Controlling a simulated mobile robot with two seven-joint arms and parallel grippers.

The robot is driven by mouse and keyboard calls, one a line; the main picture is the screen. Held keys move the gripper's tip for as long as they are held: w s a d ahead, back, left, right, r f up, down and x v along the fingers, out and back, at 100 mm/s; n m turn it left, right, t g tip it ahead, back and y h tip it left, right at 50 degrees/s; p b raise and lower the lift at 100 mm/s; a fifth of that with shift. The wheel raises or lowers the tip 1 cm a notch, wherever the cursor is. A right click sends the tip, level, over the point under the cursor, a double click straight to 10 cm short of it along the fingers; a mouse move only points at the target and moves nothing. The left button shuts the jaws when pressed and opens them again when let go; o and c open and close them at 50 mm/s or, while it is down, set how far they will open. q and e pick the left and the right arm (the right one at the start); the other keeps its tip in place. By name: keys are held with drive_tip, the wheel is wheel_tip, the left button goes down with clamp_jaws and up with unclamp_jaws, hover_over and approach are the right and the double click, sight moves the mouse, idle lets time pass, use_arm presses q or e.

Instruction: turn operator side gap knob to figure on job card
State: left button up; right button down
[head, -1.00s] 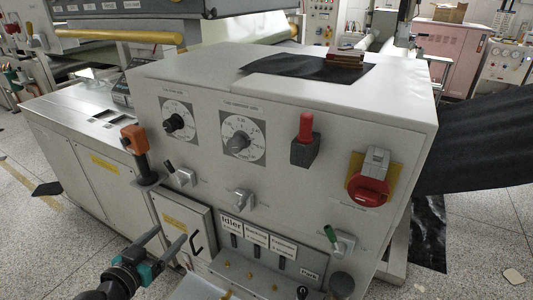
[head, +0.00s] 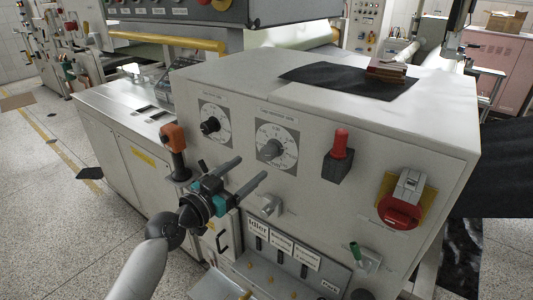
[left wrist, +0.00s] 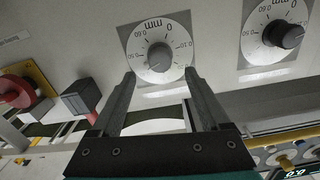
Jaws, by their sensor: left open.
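The operator side gap knob (head: 270,149) is a grey knob on a round white dial, the right one of two dials on the machine's front panel. In the left wrist view the knob (left wrist: 160,57) and its dial appear upside down. Its exact setting is too small to read. My left gripper (head: 253,166) is open and empty, in front of and just below this dial. In the left wrist view its fingers (left wrist: 160,74) point at the knob, one on each side of it in the picture, apparently short of it. I cannot make out the job card. My right gripper is out of view.
A black gap knob (head: 210,125) sits on the left dial. An orange-topped handle (head: 174,145) stands left of my gripper. A red-topped switch (head: 338,147) and a red rotary switch (head: 399,211) are to the right. A small lever switch (head: 269,204) is below the dial.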

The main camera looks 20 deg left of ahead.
sight(265, 156)
use_arm(q)
drive_tip(key=x, duration=0.8)
drive_tip(key=shift+w+d+f, duration=0.1)
clamp_jaws()
idle(0.5)
